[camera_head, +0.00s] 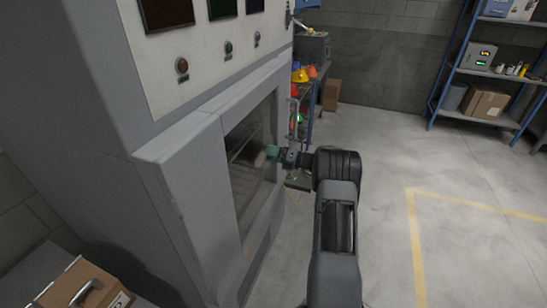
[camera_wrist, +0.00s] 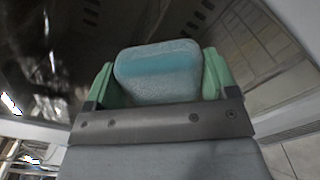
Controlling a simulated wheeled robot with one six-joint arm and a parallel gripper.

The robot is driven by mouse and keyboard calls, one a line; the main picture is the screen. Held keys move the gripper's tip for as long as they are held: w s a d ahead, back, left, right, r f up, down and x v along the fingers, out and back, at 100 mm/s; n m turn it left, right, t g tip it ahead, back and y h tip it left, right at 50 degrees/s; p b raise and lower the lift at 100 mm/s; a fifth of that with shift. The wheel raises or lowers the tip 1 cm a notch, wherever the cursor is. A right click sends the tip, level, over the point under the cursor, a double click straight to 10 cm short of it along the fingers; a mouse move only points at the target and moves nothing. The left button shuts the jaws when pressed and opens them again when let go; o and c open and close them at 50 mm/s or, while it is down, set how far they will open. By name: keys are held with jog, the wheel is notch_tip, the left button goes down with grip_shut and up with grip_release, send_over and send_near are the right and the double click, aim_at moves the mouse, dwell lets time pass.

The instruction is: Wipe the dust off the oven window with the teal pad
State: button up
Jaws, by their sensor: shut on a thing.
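The oven is a large grey cabinet with a dark window (camera_head: 250,160) in its front door. The teal pad (camera_wrist: 158,72) is held between the two green fingers of my gripper (camera_wrist: 158,85), and its face looks pale and dusty with a clearer teal band. In the head view my gripper (camera_head: 279,154) is in front of the window's right part, with the pad at or very near the glass. I cannot tell if they touch. In the wrist view the dark window glass (camera_wrist: 60,45) fills the background, with some dull patches and reflections.
Blue shelving (camera_head: 490,70) stands at the back right, and a rack with helmets (camera_head: 299,75) is beyond the oven. The floor at right is clear.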

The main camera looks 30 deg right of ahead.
aim_at(268, 143)
jog(key=shift+r+p, duration=0.8)
jog(key=shift+r, duration=0.4)
jog(key=shift+s+a, duration=2.3)
jog(key=shift+a, duration=0.25)
jog(key=shift+s+a, duration=2.3)
jog(key=shift+a, duration=0.2)
jog(key=shift+r, duration=0.95)
jog(key=shift+w+d+r, duration=0.15)
jog(key=shift+w+d, duration=0.05)
jog(key=shift+d, duration=0.1)
jog(key=shift+w+d, duration=2.2)
jog(key=shift+d, duration=0.2)
jog(key=shift+w+d, duration=2.2)
jog(key=shift+d, duration=0.2)
jog(key=shift+s, duration=0.1)
jog(key=shift+v, duration=2.95)
jog(key=shift+d, duration=0.15)
